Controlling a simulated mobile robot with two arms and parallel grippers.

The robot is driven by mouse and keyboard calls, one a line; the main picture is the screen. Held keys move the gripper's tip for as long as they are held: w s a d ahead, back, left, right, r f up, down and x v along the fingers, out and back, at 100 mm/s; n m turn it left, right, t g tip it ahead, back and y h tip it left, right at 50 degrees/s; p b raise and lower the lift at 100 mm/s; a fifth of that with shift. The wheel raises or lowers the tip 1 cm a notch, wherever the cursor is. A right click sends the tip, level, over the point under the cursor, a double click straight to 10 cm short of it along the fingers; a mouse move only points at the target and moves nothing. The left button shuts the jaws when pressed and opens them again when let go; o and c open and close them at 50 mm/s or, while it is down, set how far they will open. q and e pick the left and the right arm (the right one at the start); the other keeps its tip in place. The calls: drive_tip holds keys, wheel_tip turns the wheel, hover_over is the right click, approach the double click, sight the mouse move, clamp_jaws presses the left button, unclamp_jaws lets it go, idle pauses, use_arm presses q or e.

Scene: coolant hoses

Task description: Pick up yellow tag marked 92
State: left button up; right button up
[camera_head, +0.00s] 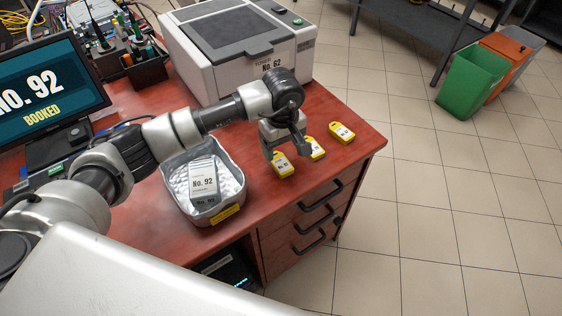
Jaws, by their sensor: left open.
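Three yellow tags lie in a row near the right edge of the red desk in the head view: a near one (283,167), a middle one (316,149) and a far one (342,132). Their print is too small to read surely, so I cannot tell which is marked 92. My left gripper (285,152) is open and points down just at the near tag, with its fingers partly covering the near and middle tags. I cannot tell whether it touches them. My right gripper is not in view.
A grey padded tray (174,180) holding a white card marked No. 92 (203,183) stands left of the tags. A printer-like machine marked 62 (290,62) stands behind. A monitor (40,90) reads No. 92 BOOKED. The red desk (325,105) ends just right of the tags.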

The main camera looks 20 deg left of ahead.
sight(281, 162)
use_arm(q)
drive_tip(key=f, duration=0.2)
drive_tip(key=s+f+p, duration=0.1)
drive_tip(key=shift+a+f, duration=0.1)
drive_tip(key=shift+f, duration=0.3)
drive_tip(key=shift+w+f, duration=0.1)
drive_tip(key=shift+f, duration=0.5)
drive_tip(key=c, duration=1)
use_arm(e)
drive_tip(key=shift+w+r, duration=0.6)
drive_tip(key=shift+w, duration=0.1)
use_arm(q)
drive_tip(key=shift+r, duration=0.15)
